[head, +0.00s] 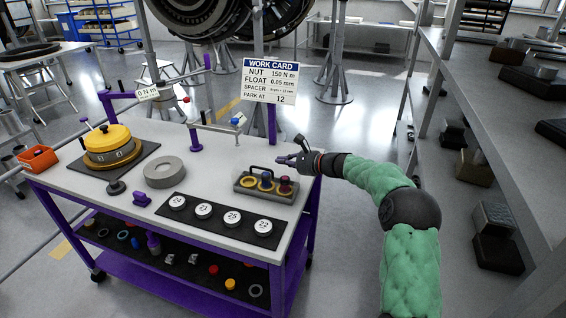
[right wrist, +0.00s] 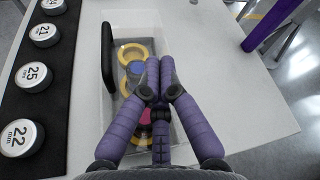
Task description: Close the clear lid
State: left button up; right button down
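A small grey box (head: 262,196) stands at the right part of the cart top, holding yellow rings and coloured knobbed pieces. A dark curved handle (head: 272,172) shows above it. In the right wrist view the handle (right wrist: 107,57) runs along the left side of the box (right wrist: 178,25). The clear lid is hard to make out, so I cannot tell its exact angle. My right gripper (head: 281,159) is behind the box in the head view, its purple fingers together and empty. In the right wrist view its fingertips (right wrist: 160,66) overlap the box; contact is unclear. My left gripper is not in view.
A black strip with several numbered discs (head: 203,211) lies in front of the box. A grey ring (head: 165,173) and a yellow-topped drum (head: 108,143) stand to the left. A work card (head: 270,82) on a purple post rises behind. The aisle on the right is open.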

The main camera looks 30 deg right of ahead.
jog(key=shift+d, duration=0.7)
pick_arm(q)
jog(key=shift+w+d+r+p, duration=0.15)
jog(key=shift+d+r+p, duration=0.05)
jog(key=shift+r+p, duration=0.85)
pick_arm(e)
jog(key=s+d, duration=0.2)
jog(key=s, duration=0.7)
jog(key=shift+d+f, duration=0.35)
jog(key=shift+f, duration=0.1)
